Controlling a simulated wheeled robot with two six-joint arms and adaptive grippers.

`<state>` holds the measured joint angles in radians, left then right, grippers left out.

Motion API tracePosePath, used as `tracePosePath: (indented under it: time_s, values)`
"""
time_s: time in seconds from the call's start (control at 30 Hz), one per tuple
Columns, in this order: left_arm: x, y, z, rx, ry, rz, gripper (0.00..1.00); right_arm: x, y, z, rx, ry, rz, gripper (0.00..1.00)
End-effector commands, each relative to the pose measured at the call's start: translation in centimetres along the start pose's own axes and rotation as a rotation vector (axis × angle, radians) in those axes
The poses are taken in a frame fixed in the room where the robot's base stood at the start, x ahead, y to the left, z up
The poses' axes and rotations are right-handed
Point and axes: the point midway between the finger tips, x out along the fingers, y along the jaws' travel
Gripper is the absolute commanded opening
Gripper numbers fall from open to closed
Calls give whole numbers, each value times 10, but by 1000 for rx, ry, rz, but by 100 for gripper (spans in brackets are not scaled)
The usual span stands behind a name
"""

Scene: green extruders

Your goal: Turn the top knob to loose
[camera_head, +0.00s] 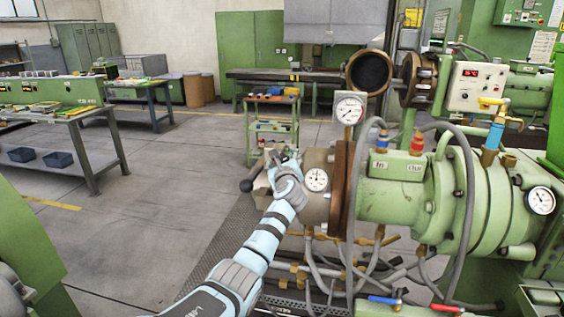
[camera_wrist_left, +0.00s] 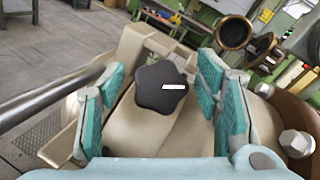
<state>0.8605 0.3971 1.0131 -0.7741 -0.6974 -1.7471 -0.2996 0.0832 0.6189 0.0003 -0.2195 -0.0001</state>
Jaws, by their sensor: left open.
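The black star-shaped knob (camera_wrist_left: 162,86) with a small white mark sits on a beige metal housing (camera_wrist_left: 152,135) in the left wrist view. My left gripper (camera_wrist_left: 157,90) is open, with teal-padded fingers to the left and right of the knob and gaps on both sides. In the head view my left gripper (camera_head: 284,170) is over the end of the green extruder (camera_head: 390,200) and hides the knob there. My right gripper is not in view.
A metal bar crosses the left of the wrist view (camera_wrist_left: 50,95). A black ball handle (camera_head: 246,186) sticks out left of the extruder end. Dial gauges (camera_head: 349,110) and (camera_head: 317,180) stand close to the right. Hoses hang below. The floor to the left is clear.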

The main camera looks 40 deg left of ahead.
Motion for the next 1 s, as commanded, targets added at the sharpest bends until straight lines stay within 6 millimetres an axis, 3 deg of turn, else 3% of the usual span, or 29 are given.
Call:
tracePosePath:
  time_s: [0.17,0.5,0.6,1.0]
  values:
    - [-15,0,0,0,-2,-2,58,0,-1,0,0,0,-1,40]
    - [-100,0,-2,-1,3,-2,58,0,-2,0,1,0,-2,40]
    - [-114,0,-1,0,2,0,58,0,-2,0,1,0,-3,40]
    - [-120,0,0,0,1,0,58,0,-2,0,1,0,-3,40]
